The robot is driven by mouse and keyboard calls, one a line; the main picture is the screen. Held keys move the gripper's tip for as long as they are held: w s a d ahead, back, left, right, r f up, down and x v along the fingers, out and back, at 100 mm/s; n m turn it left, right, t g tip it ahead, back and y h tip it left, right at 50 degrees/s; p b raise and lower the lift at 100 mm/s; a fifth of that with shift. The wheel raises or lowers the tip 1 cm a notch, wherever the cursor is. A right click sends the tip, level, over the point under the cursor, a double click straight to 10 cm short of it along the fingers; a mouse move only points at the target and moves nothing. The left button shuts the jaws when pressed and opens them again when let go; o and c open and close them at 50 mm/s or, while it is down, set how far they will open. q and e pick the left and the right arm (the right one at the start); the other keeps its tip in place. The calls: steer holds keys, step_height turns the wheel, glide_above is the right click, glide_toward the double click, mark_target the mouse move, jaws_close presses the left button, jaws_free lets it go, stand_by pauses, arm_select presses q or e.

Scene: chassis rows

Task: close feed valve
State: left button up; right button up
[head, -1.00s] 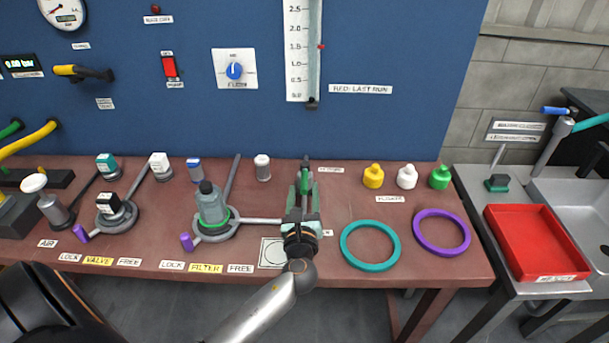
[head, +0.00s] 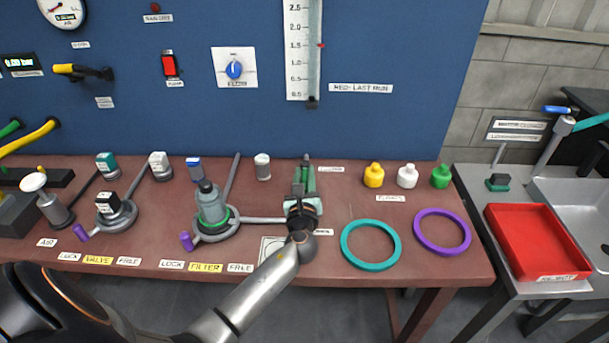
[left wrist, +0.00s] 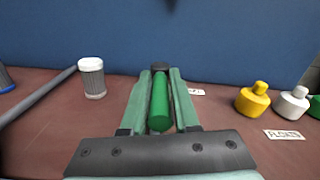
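My left gripper (head: 304,185) reaches toward the back of the brown bench. Its two greenish fingers lie on either side of a green cylinder with a dark far end. In the left wrist view the cylinder (left wrist: 160,103) lies between the fingers (left wrist: 160,80), and whether they touch it is unclear. No feed valve label can be read; the tag beside the cylinder is partly hidden. A yellow-ended lever (head: 84,72) sticks out from the blue wall panel. My right gripper is not in view.
Yellow, white and green weights (head: 407,177) stand right of the gripper. A teal ring (head: 346,253) and a purple ring (head: 466,240) lie in front of them. A red tray (head: 530,270) is at the right.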

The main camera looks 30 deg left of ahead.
arm_select(q)
jaws_close()
steer(key=shift+r, duration=0.1)
stand_by(0.9)
